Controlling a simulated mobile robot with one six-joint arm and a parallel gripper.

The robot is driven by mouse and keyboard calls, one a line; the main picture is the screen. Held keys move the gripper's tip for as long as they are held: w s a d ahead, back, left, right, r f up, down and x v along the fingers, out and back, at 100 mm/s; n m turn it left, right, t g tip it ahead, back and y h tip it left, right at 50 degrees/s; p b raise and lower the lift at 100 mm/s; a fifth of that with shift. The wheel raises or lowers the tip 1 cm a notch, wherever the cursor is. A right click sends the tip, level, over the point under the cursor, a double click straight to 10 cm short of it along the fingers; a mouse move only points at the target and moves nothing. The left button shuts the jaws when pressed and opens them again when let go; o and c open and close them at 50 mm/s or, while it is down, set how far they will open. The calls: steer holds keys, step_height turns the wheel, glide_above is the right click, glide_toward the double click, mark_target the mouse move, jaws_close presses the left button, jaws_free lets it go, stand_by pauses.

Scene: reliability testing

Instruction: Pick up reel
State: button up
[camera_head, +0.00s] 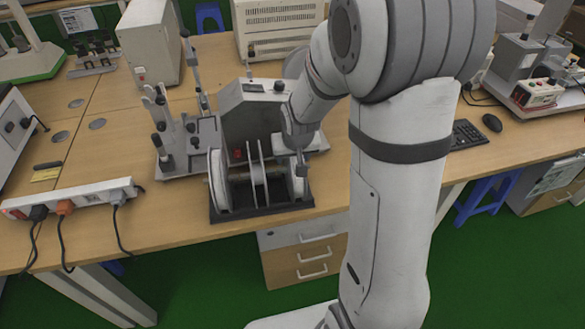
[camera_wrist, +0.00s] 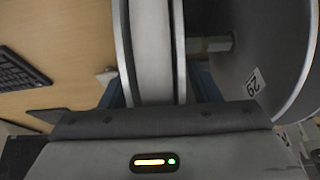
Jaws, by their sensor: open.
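Several pale round reels stand upright side by side in a dark rack (camera_head: 262,212) near the table's front edge. The left reel (camera_head: 219,183) and the middle reel (camera_head: 257,175) show clearly. My gripper (camera_head: 302,168) points down at the right end of the rack, open, and partly hides what is there. In the wrist view a reel's pale rim (camera_wrist: 151,50) rises close before my gripper's body. Bluish parts show on both sides of it, perhaps my fingers; their tips are hidden. A larger grey disc (camera_wrist: 262,50) with a "29" label stands to its right.
A grey machine (camera_head: 250,112) stands right behind the rack, with a metal fixture (camera_head: 183,140) to its left. A power strip (camera_head: 70,198) with cables lies at the left front. A keyboard (camera_head: 467,134) and mouse (camera_head: 492,122) lie to the right, beyond my arm.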

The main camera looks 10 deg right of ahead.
steer(key=shift+c, duration=0.6)
jaws_close()
steer(key=shift+r, duration=0.2)
step_height(320, 180, up, 10)
steer(key=shift+f, duration=0.25)
